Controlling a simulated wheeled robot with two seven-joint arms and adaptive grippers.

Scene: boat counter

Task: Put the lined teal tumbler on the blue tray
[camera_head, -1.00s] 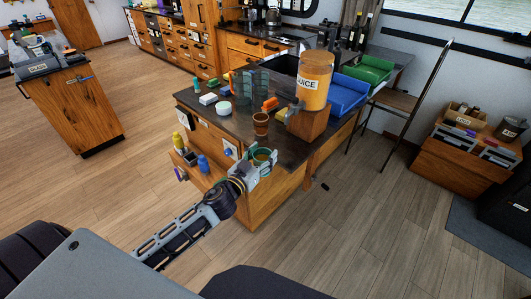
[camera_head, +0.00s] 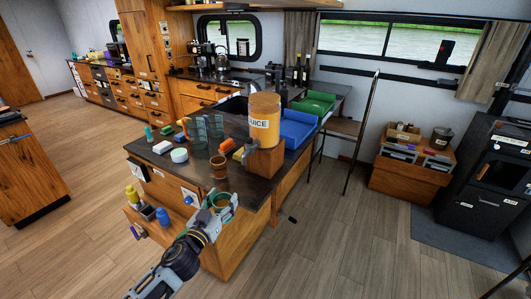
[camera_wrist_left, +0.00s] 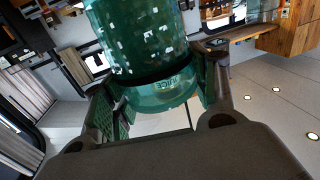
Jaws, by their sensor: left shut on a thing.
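A teal see-through tumbler (camera_head: 224,204) with small white marks is held in my left gripper (camera_head: 216,206), off the near edge of the dark counter. In the left wrist view the tumbler (camera_wrist_left: 145,45) fills the top middle, between the two fingers of the gripper (camera_wrist_left: 158,105). The blue tray (camera_head: 299,129) sits at the right side of the counter, behind the juice dispenser and well away from my left gripper. My right gripper is out of view.
The juice dispenser (camera_head: 264,120) on its wooden stand (camera_head: 263,160) stands between the gripper and the blue tray. A brown cup (camera_head: 218,167) and tinted glasses (camera_head: 200,131) stand left of it. A green tray (camera_head: 317,102) lies behind the blue one.

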